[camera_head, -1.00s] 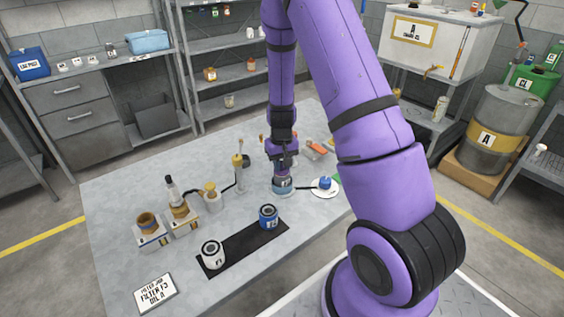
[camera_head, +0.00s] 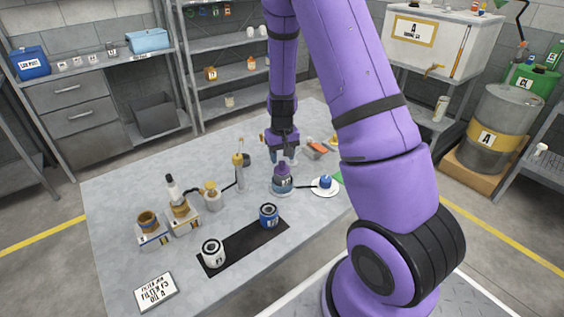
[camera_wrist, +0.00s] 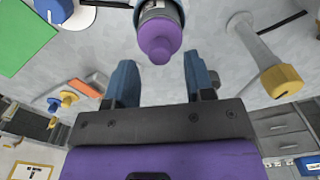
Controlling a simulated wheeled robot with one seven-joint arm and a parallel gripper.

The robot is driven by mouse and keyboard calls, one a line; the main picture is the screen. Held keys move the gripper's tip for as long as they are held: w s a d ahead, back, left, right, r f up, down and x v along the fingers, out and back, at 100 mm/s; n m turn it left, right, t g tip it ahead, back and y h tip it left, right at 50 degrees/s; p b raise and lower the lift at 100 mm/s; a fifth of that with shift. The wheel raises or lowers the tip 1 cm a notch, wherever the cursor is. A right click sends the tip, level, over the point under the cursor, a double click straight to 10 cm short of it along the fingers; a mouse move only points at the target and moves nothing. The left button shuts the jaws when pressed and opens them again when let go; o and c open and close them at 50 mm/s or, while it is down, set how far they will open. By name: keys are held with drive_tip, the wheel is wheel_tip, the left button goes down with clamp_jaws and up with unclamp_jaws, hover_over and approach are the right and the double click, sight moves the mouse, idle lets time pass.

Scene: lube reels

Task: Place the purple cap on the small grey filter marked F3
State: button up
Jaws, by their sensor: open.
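The purple cap (camera_head: 283,169) sits on top of the small grey filter (camera_head: 282,185), upright on the table. In the wrist view the purple cap (camera_wrist: 158,42) shows with its round knob toward me, and part of the grey filter (camera_wrist: 157,6) shows behind it. The F3 mark is too small to read surely. My gripper (camera_head: 284,152) is just above the cap in the head view. In the wrist view my gripper (camera_wrist: 162,75) is open, its two blue-grey fingers apart with nothing between them. The cap is beyond the fingertips and looks clear of them.
A white can (camera_head: 212,253) and a blue can (camera_head: 268,216) stand on a black mat (camera_head: 241,245). A gold-topped post (camera_head: 239,172) stands to the left.

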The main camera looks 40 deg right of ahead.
wheel_tip(320, 180, up, 9)
wheel_tip(320, 180, up, 10)
drive_tip(key=t, duration=0.1)
hover_over(282, 162)
drive_tip(key=s+a, duration=0.4)
drive_tip(key=s+a+r+n+t, duration=0.1)
drive_tip(key=s+a+r, duration=0.3)
drive_tip(key=s+r, duration=0.4)
drive_tip(key=s+a+r+n+t, duration=0.2)
drive_tip(key=s+a+r, duration=0.3)
drive_tip(key=s, duration=0.9)
drive_tip(key=shift+s+r+t, duration=0.3)
drive_tip(key=shift+r+t, duration=0.3)
drive_tip(key=shift+r, duration=0.8)
